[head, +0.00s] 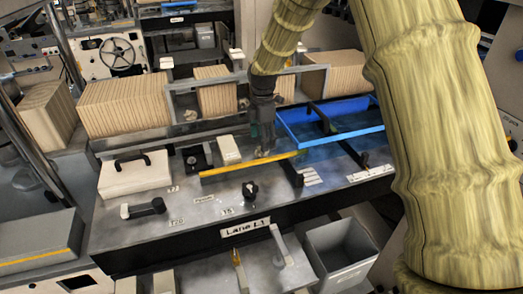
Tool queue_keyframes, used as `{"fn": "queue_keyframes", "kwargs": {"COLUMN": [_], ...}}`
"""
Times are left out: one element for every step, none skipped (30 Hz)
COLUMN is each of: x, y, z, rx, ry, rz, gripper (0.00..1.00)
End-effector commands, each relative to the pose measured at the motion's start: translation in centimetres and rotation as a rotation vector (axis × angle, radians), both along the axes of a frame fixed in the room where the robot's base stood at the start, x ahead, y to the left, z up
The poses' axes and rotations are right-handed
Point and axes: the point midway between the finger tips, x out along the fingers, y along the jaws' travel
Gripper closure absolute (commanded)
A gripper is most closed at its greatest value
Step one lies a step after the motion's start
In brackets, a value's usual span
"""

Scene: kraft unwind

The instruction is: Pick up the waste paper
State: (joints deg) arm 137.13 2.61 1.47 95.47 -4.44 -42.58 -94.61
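My gripper (262,148) points down over the grey work table, just left of the blue tray's near-left corner and behind a yellow strip. A small pale, crumpled-looking scrap (265,153), possibly the waste paper, shows at the fingertips. It is too small to tell whether the fingers hold it, touch it or are only near it. The fingers are dark and small, so their opening cannot be made out.
A blue tray (374,128) lies right of my gripper. A white handled box (134,174) and black knobs (249,190) stand on the table (225,210). Stacked brown sheets (124,106) line the back. A grey bin (343,252) stands below the front edge.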

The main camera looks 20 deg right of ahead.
Motion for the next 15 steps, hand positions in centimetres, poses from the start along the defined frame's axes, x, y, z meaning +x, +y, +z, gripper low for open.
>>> {"fn": "queue_keyframes", "kwargs": {"x": [-0.1,-0.2,-0.2,-0.2,-0.3,-0.3,-0.3,-0.3,-0.3,-0.3,-0.3,-0.3,-0.3,-0.3,-0.3], "y": [0.1,0.1,0.2,0.2,0.2,0.3,0.3,0.3,0.3,0.3,0.3,0.3,0.3,0.3,0.3], "z": [-0.2,-0.5,-1.0,-1.3,-1.6,-2.1,-2.5,-2.8,-3.2,-3.5,-3.7,-3.9,-4.0,-4.1,-4.2], "rx": [-0.001,-0.002,-0.001,-0.001,-0.002,-0.002,-0.001,-0.001,-0.001,-0.001,-0.001,-0.001,-0.001,-0.001,-0.001], "ry": [0.004,0.005,0.004,0.004,0.005,0.005,0.004,0.004,0.004,0.004,0.003,0.002,0.001,0.001,0.001], "rz": [0.000,0.000,0.000,0.000,0.000,0.000,0.001,0.001,0.001,0.000,0.000,0.000,0.000,0.000,0.000], "gripper": [0.30,0.30,0.30,0.30,0.30,0.30,0.30,0.30,0.30,0.30,0.30,0.30,0.30,0.30,0.30]}}
